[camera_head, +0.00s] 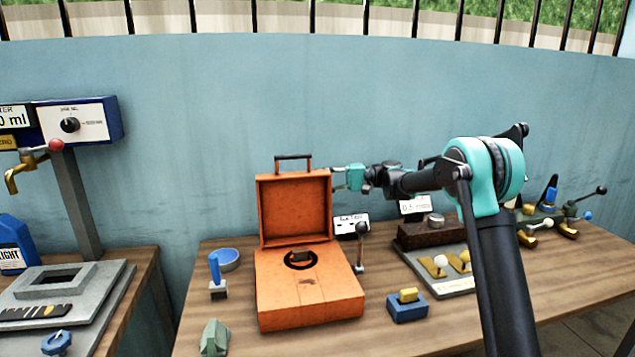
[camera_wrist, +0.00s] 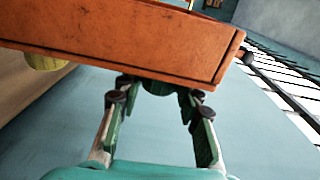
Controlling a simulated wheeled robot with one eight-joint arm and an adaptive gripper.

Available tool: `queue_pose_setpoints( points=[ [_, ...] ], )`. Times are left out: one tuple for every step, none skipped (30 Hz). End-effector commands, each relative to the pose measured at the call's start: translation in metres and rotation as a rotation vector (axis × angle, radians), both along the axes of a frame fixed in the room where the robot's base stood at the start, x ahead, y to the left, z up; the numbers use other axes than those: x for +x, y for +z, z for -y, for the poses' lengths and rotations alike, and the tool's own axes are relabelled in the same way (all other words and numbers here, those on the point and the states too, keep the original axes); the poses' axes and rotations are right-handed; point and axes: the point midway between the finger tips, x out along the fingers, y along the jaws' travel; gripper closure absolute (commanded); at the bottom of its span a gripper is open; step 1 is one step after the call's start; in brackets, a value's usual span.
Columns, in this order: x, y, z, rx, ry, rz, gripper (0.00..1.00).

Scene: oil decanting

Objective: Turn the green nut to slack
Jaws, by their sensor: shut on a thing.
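The orange case (camera_head: 310,290) stands open on the bench with its lid (camera_head: 294,215) upright. My gripper (camera_head: 338,178) is at the right side edge of the lid. In the wrist view my gripper (camera_wrist: 158,98) has its two fingers on either side of a small dark green piece, which looks like the green nut (camera_wrist: 160,88), at the edge of the orange lid (camera_wrist: 110,50). The fingertips partly hide it. In the head view the nut cannot be made out behind the gripper.
A small lever (camera_head: 361,245) stands right of the case. A blue-and-yellow block (camera_head: 407,306), a green piece (camera_head: 214,338) and a blue-handled tool (camera_head: 216,275) lie around it. A tap stand (camera_head: 75,190) is at left. The blue wall (camera_head: 200,130) is behind.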

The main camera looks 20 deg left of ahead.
Motion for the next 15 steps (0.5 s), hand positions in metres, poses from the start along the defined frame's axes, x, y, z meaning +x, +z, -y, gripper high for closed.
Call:
queue_pose_setpoints(
  points=[
    [0.0000, -0.0025, 0.0003, 0.039, -0.001, -0.024, 0.94],
    [0.0000, -0.0031, 0.0003, 0.063, -0.003, -0.038, 0.94],
    [-0.0001, -0.0035, 0.0002, 0.096, -0.005, -0.058, 0.94],
    [-0.0002, -0.0037, 0.0002, 0.119, -0.006, -0.073, 0.94],
    [-0.0004, -0.0041, 0.0002, 0.143, -0.007, -0.088, 0.94],
    [-0.0001, -0.0045, 0.0000, 0.175, -0.009, -0.108, 0.94],
    [-0.0003, -0.0050, 0.0000, 0.198, -0.012, -0.122, 0.94],
    [-0.0003, -0.0051, -0.0001, 0.222, -0.013, -0.136, 0.94],
    [-0.0006, -0.0056, -0.0002, 0.252, -0.014, -0.154, 0.94],
    [-0.0006, -0.0059, -0.0003, 0.273, -0.015, -0.167, 0.94],
    [-0.0007, -0.0062, -0.0004, 0.293, -0.016, -0.180, 0.94],
    [-0.0011, -0.0065, -0.0005, 0.321, -0.018, -0.197, 0.94],
    [-0.0010, -0.0065, -0.0008, 0.340, -0.019, -0.209, 0.94],
    [-0.0011, -0.0069, -0.0010, 0.359, -0.020, -0.221, 0.94],
    [-0.0012, -0.0071, -0.0013, 0.383, -0.021, -0.235, 0.94]
  ],
)
